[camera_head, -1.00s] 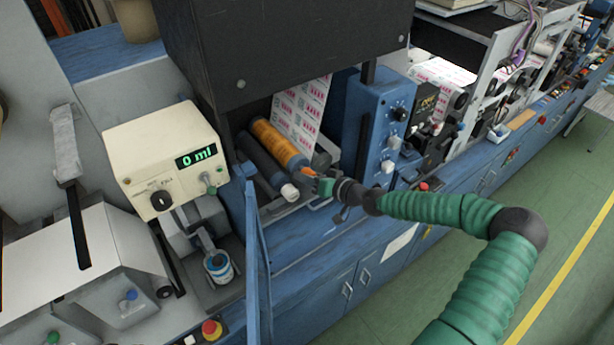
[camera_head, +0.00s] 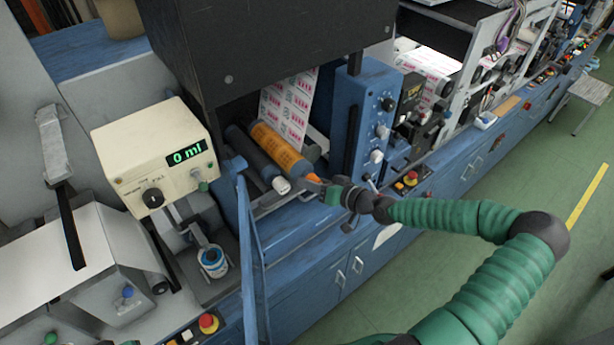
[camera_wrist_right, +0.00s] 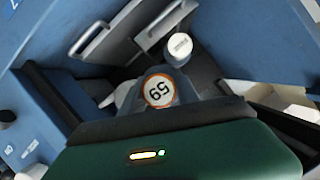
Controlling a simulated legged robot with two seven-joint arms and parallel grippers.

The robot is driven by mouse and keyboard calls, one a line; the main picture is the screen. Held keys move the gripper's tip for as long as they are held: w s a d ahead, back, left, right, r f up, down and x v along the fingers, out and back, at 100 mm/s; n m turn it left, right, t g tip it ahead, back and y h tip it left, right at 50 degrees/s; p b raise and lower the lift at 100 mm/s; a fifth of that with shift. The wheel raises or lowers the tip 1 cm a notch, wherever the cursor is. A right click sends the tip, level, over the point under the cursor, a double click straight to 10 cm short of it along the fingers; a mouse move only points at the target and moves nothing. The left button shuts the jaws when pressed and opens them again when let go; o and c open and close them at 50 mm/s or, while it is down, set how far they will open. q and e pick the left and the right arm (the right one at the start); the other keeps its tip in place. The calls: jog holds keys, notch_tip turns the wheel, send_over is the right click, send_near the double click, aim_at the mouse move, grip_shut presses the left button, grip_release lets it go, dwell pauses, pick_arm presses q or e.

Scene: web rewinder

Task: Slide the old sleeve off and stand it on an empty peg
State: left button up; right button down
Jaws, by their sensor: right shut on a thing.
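An orange sleeve (camera_head: 277,145) lies slanted inside the rewinder opening, with its near end toward me. My right gripper (camera_head: 314,182) is shut on the near end of this sleeve. In the right wrist view, a round end face marked 59 with an orange rim (camera_wrist_right: 159,90) sits between my fingers. A dark roller with a white end (camera_head: 281,185) lies beside the sleeve on its left; its white end also shows in the right wrist view (camera_wrist_right: 180,46). I cannot make out any peg. My left gripper is not in view.
A printed label web (camera_head: 290,100) hangs behind the sleeve. A blue post with knobs (camera_head: 352,120) stands close on the right. A blue upright bar (camera_head: 252,260) and a cream 0 ml box (camera_head: 150,150) are on the left.

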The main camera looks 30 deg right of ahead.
jog(key=s, duration=0.8)
jog(key=shift+d+p, duration=0.35)
jog(key=shift+p, duration=0.05)
jog(key=shift+c, duration=1)
grip_release()
jog(key=shift+w, duration=0.1)
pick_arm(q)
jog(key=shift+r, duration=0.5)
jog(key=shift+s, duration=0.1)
